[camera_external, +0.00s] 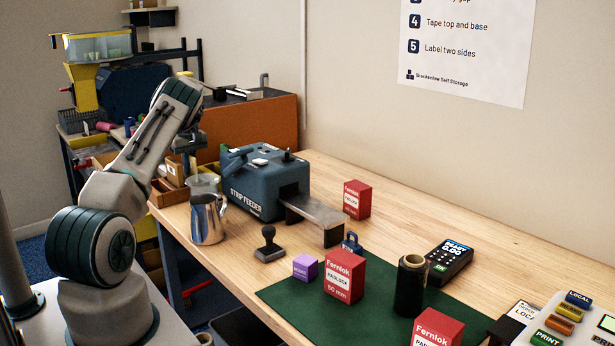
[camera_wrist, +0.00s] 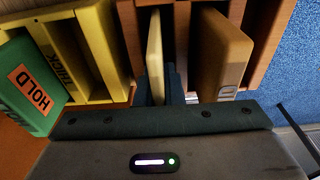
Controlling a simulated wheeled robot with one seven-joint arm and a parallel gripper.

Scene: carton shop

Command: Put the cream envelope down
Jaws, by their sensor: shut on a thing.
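The cream envelope (camera_wrist: 154,45) shows edge-on at the upper middle of the wrist view. My gripper (camera_wrist: 158,88) is shut on its near edge, with dark fingers on either side. The envelope is upright between the walls of a wooden rack (camera_wrist: 253,45). I cannot tell whether its lower edge touches the rack floor. In the external view my gripper (camera_external: 188,160) is low over the wooden rack, at the table's far left end. The envelope cannot be made out clearly there.
A brown envelope (camera_wrist: 222,58) stands in the slot to the right in the wrist view. A yellow rack (camera_wrist: 92,45) and a green HOLD box (camera_wrist: 30,85) are on the left. The strip feeder (camera_external: 262,185) and a metal jug (camera_external: 208,220) stand close to my arm.

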